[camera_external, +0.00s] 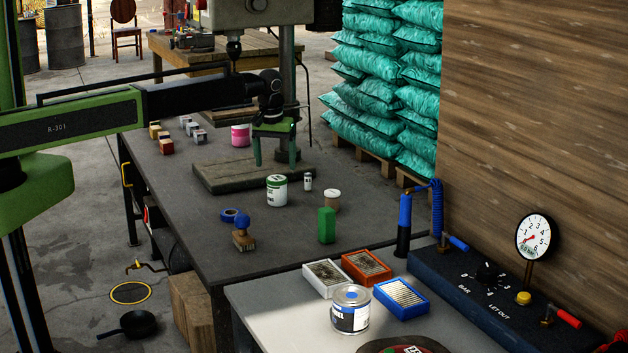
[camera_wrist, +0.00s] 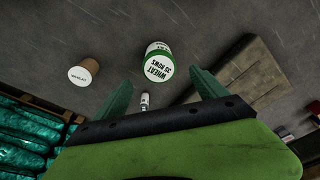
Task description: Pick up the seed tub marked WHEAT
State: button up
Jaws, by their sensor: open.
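My gripper (camera_external: 275,158) is open and empty, above the bench and apart from the tub. In the wrist view my gripper (camera_wrist: 162,78) has its two green fingers spread, with the tub just beyond and between their tips.
A pink tub (camera_external: 240,136), the drill press base (camera_external: 215,176), a green block (camera_external: 326,226) and a stamp (camera_external: 243,236) are also on the bench.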

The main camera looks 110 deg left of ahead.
aim_at(277, 177)
jog(key=f+b, duration=0.2)
jog(key=f, duration=0.1)
jog(key=f+b, duration=0.1)
jog(key=f, duration=0.1)
jog(key=shift+a+f+b, duration=0.15)
jog(key=shift+a+b, duration=0.2)
jog(key=shift+a, duration=0.05)
jog(key=f+b, duration=0.5)
jog(key=shift+a+f, duration=0.15)
jog(key=shift+a, duration=0.05)
jog(key=shift+r, duration=0.2)
jog(key=shift+c, duration=0.3)
jog(key=c, duration=1.5)
jog(key=shift+c, duration=0.2)
jog(key=shift+r+p, duration=0.55)
notch_tip(277, 177, up, 4)
jog(key=p, duration=0.4)
jog(key=w+d+r+p, duration=0.2)
jog(key=d+r+p, duration=0.1)
jog(key=d, duration=0.2)
jog(key=w+d+r+p, duration=0.2)
jog(key=d+r+p, duration=0.1)
jog(key=d, duration=0.2)
jog(key=shift+w+d, duration=0.3)
jog(key=shift+d, duration=0.1)
